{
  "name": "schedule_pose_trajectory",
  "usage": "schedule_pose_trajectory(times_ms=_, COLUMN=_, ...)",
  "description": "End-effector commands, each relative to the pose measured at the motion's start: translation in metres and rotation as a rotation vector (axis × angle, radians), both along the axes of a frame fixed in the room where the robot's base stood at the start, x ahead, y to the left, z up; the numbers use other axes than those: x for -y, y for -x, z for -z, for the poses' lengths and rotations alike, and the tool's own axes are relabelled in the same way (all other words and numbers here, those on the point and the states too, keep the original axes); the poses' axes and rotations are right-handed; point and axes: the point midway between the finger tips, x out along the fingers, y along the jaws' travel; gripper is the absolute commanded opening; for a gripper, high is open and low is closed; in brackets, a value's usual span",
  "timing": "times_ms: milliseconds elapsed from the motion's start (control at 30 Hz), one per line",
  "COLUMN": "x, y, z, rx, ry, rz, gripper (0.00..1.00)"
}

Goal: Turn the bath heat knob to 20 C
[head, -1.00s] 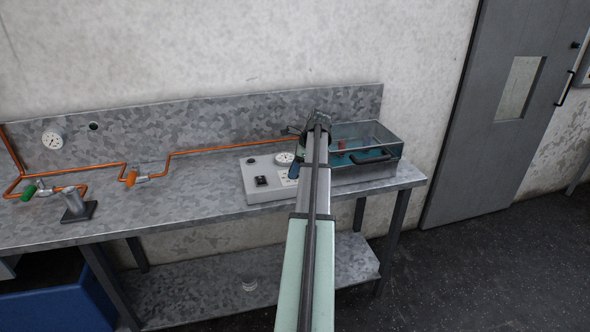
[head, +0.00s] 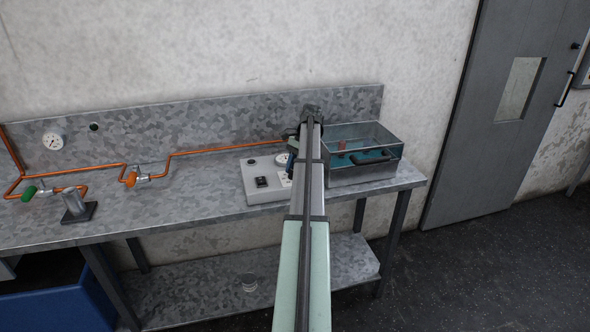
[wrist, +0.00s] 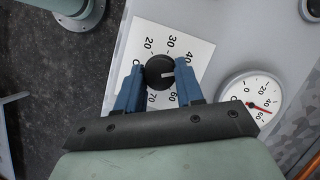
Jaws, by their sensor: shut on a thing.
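The bath heat knob (wrist: 160,71) is black and round with a white pointer line, on a white dial plate (wrist: 152,31). The line points right, below the 40 mark, toward my right finger, which hides part of the scale. The 20, 30, 40 and 70 marks show. My gripper (wrist: 160,76) has its blue fingers on both sides of the knob, shut on it. In the head view my arm hides the knob on the light grey control box (head: 257,187). The bath (head: 375,173) is a metal-framed glass tank with blue liquid, right of the box.
A round gauge (wrist: 262,88) with a red needle between 40 and 60 sits beside the dial. The box has a black switch (head: 262,182). Copper pipe (head: 215,149) with an orange-handled valve (head: 131,179) runs along the bench (head: 150,213). The bench middle is clear.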

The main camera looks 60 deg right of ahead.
Motion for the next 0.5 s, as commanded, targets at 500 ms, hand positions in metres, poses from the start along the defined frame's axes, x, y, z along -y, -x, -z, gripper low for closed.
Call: schedule_pose_trajectory(times_ms=500, x=0.0004, y=-0.0007, z=0.0018, rx=0.002, ry=0.007, rz=-0.089, gripper=0.06)
